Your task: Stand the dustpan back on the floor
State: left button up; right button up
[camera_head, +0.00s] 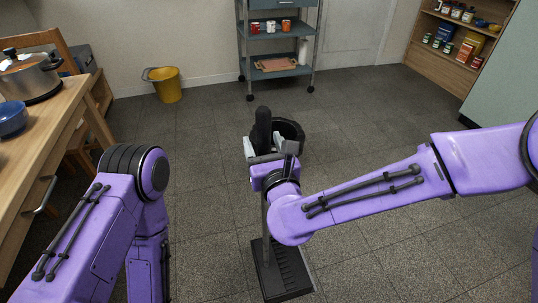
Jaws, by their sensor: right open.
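The dustpan's black ribbed pan (285,278) appears to rest flat on the floor, below my right arm. Its grey pole (265,235) rises upright and passes behind my right wrist. A black grip (262,128) shows above the wrist and seems to be the top of the same handle. My right gripper (264,147) is open, with its pale fingers on either side of this grip; whether they touch it I cannot tell. The middle of the handle is hidden by my wrist. My left arm shows at lower left, but its gripper is not in view.
A yellow bucket (166,87) and a grey wheeled cart (278,47) stand by the back wall. A wooden table (60,125) with pots is at left. The tiled floor at right is clear.

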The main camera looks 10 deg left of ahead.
jog(key=v, duration=1.1)
jog(key=shift+s, duration=0.2)
jog(key=shift+d, duration=0.15)
jog(key=s+d+f+n+g+h, duration=0.15)
jog(key=d+f+n, duration=0.25)
jog(key=f, duration=0.4)
jog(key=d+f+n+g+h, duration=0.2)
jog(key=d+f+n+g, duration=0.15)
jog(key=f, duration=0.45)
jog(key=s+d+f+n+g+h, duration=0.1)
jog(key=d+f+n, duration=0.3)
jog(key=f, duration=0.4)
jog(key=s+d+f+n+g+h, duration=0.35)
jog(key=s+d+f+n, duration=0.3)
jog(key=d+f, duration=0.3)
jog(key=s+d+f+n+g+h, duration=0.2)
jog(key=s+d+f+n+g, duration=0.35)
jog(key=s+d, duration=0.6)
notch_tip(320, 180, up, 20)
jog(key=n+t+p, duration=0.1)
jog(key=p, duration=1.8)
jog(key=shift+w+t+p, duration=0.3)
jog(key=shift+w+p, duration=0.1)
jog(key=shift+f, duration=0.15)
